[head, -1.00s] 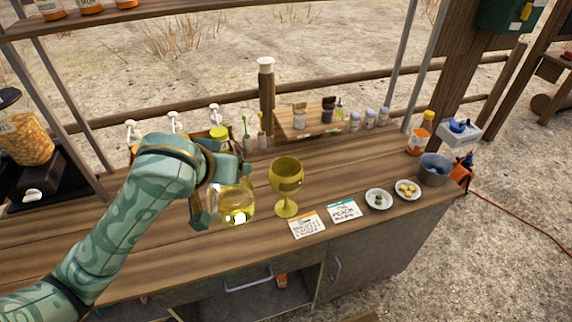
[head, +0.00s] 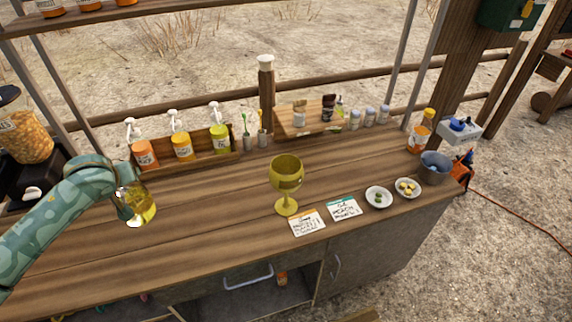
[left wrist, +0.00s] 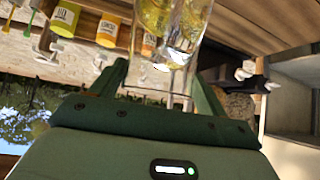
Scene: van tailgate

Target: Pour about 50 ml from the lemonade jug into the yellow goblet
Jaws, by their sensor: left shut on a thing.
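The yellow goblet (head: 286,174) stands upright on the wooden counter (head: 215,220), right of centre in the head view. Its inside is not clear enough to tell the contents. The lemonade jug (head: 141,206) is a clear vessel with yellow liquid, at the left of the head view. My left gripper (head: 124,203) is shut on the jug, well to the left of the goblet and apart from it. In the left wrist view the jug (left wrist: 170,28) shows between the fingers of my left gripper (left wrist: 165,85). My right gripper is not in view.
Pump bottles (head: 182,146) stand in a wooden rack behind the jug. Two cards (head: 307,222) and two small plates (head: 378,197) lie right of the goblet. A metal bucket (head: 435,168) stands at the right end. The counter between jug and goblet is clear.

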